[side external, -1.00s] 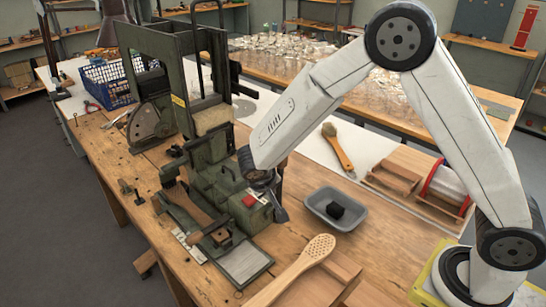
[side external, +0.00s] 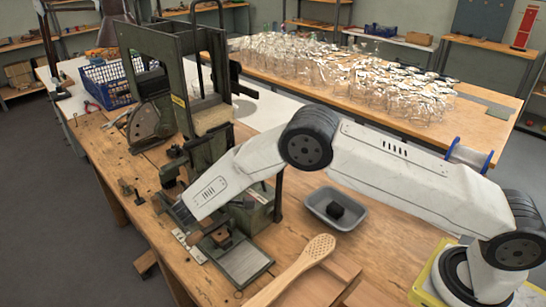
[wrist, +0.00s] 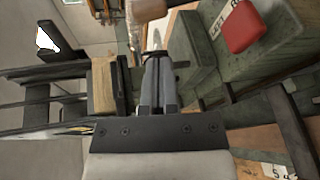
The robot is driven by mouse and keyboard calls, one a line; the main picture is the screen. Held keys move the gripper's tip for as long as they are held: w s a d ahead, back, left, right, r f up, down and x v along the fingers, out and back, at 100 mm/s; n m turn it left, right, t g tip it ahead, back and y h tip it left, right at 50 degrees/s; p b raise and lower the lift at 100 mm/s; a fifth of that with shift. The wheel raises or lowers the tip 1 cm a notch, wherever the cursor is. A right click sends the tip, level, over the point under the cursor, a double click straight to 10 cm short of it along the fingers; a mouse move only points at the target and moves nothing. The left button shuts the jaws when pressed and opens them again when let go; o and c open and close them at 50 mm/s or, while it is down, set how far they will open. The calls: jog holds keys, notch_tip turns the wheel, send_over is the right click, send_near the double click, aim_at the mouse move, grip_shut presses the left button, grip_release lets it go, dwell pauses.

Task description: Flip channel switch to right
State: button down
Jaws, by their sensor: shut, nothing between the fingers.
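The tufting machine (side external: 155,90) stands on the wooden bench, with a green box (side external: 258,215) at its front partly behind my arm. In the wrist view a red switch cap (wrist: 245,27) sits on a green housing (wrist: 205,45). A white label (wrist: 222,18) beside it reads "LEFT" with more letters cut off or hidden. My gripper (wrist: 159,60) is shut and empty, with its fingers together to the left of the red cap and apart from it in the picture. In the side view my arm hides the fingers, and the red cap is not clear.
A grey tray (side external: 310,198) holding a black block (side external: 335,211) stands right of the machine. A tan block (wrist: 103,85) and dark machine bars (wrist: 45,100) are close left of my fingers.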

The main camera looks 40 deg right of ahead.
jog(key=shift+w+a+n+h, duration=0.3)
jog(key=shift+a+n+h, duration=0.2)
jog(key=shift+a+h, duration=0.25)
jog(key=shift+d, duration=0.3)
jog(key=shift+x, duration=4.85)
jog(key=shift+w+r, duration=0.1)
jog(key=shift+s+r+m+t+h, duration=0.2)
jog(key=shift+s+r+m+h, duration=0.1)
jog(key=shift+s+m, duration=0.5)
jog(key=shift+s+r+m+t+h, duration=0.2)
jog(key=shift+s+r+m+h, duration=0.05)
jog(key=shift+s+m, duration=0.6)
jog(key=shift+s+r, duration=0.1)
jog(key=shift+s, duration=0.35)
jog(key=shift+a, duration=0.15)
